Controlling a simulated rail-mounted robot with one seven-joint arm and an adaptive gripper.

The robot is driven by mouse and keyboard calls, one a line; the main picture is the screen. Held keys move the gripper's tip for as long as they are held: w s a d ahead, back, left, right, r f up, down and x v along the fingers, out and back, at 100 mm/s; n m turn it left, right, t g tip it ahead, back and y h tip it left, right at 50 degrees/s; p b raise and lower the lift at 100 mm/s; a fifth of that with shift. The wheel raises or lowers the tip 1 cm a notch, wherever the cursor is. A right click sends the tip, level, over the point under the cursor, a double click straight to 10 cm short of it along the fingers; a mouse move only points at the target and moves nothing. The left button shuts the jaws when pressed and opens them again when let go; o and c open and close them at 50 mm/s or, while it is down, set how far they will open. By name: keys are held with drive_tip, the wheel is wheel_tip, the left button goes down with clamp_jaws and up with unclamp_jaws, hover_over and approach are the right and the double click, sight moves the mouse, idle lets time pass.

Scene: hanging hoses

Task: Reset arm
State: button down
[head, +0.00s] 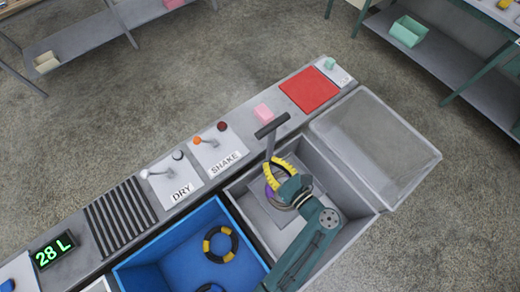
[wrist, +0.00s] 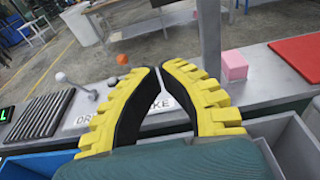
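My gripper (head: 275,173) is above the grey open bin (head: 247,203) in the head view, beside a grey post with a dark crossbar (head: 272,125). In the wrist view, my gripper (wrist: 159,67) shows two yellow ribbed fingers with black inner pads. Their tips come together, and nothing shows held between them. The bin's floor is partly hidden by my arm in the head view. No hose is seen in my gripper.
A blue bin (head: 175,265) with black-and-yellow rings (head: 220,244) stands to the left. The counter behind carries DRY (head: 162,174) and SHAKE (head: 210,140) levers, a pink block (head: 262,112) and a red mat (head: 309,90). A translucent lid (head: 375,145) lies at right.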

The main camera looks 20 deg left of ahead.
drive_tip(key=shift+v, duration=1.15)
